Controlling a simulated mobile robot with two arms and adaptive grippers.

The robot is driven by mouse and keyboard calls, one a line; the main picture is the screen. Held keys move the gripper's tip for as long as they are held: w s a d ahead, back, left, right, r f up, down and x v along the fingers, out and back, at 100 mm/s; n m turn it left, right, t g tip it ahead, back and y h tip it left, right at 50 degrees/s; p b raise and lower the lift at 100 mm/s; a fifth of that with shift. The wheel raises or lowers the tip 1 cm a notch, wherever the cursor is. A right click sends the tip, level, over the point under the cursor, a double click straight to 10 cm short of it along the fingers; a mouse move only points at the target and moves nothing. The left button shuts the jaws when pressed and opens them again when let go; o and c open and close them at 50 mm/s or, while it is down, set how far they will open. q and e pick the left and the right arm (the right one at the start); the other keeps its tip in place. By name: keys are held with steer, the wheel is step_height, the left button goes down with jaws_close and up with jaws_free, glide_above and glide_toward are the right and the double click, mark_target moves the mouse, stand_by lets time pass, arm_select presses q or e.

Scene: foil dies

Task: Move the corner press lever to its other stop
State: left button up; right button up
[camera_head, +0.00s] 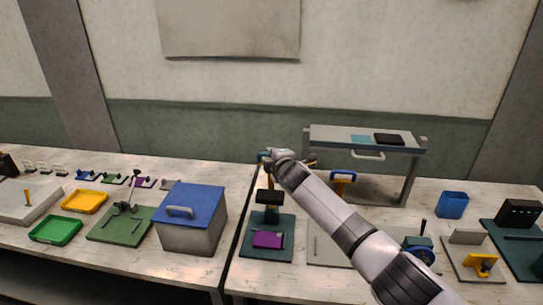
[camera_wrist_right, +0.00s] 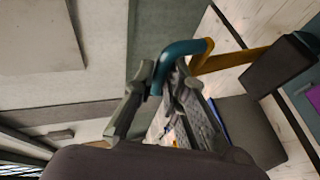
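The press lever is a yellow arm (camera_wrist_right: 228,60) with a bent teal handle (camera_wrist_right: 183,48), rising from a dark block (camera_wrist_right: 277,64). In the head view this press (camera_head: 267,214) stands on a dark green base plate (camera_head: 257,245), its yellow arm pointing up. My right gripper (camera_head: 270,158) is at the top of that lever. In the right wrist view its two fingers (camera_wrist_right: 158,82) stand on either side of the teal handle's end and look closed on it. The fingertips are small and partly hidden in the head view. My left gripper is not in view.
A grey box with a blue lid (camera_head: 190,212) stands left of the press. A grey raised shelf (camera_head: 365,138) stands behind my right arm. Green (camera_head: 55,230) and yellow trays (camera_head: 84,201) lie at the left.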

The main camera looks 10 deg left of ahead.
steer(key=o, duration=0.4)
steer(key=w, duration=0.1)
steer(key=w+f, duration=0.1)
steer(key=shift+w+a, duration=0.2)
steer(key=shift+w, duration=0.15)
steer(key=shift+s+r, duration=0.1)
steer(key=shift+s, duration=0.15)
steer(key=shift+s+d, duration=0.1)
steer(key=shift+s, duration=0.1)
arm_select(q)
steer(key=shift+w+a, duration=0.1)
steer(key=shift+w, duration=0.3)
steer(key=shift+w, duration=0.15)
arm_select(e)
steer(key=shift+s, duration=0.1)
